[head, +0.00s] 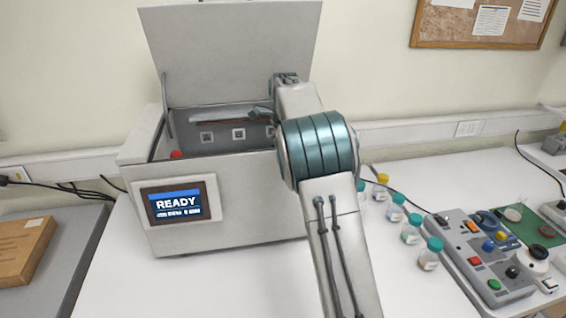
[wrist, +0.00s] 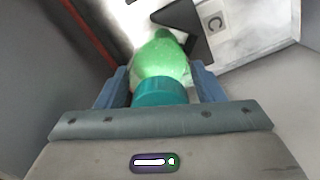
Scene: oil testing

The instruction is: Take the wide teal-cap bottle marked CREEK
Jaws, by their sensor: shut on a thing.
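My gripper (wrist: 161,78) is shut on a bottle with a teal cap (wrist: 161,92) and a bright green body (wrist: 160,60). The blue fingers grip it from both sides near the cap. I cannot read any marking on the bottle, so I cannot tell whether it says CREEK. In the head view, my arm reaches into the open testing machine (head: 235,205), and the held bottle is not clearly visible. More teal-cap bottles stand on the table to the right of my arm, including a front one (head: 430,254).
The machine's lid (head: 230,50) is up and its screen (head: 179,203) reads READY. In the wrist view, a dark bracket (wrist: 182,18) and a plate marked C (wrist: 213,23) lie just beyond the bottle. A yellow-cap bottle (head: 380,186) and a control box (head: 480,260) stand to the right.

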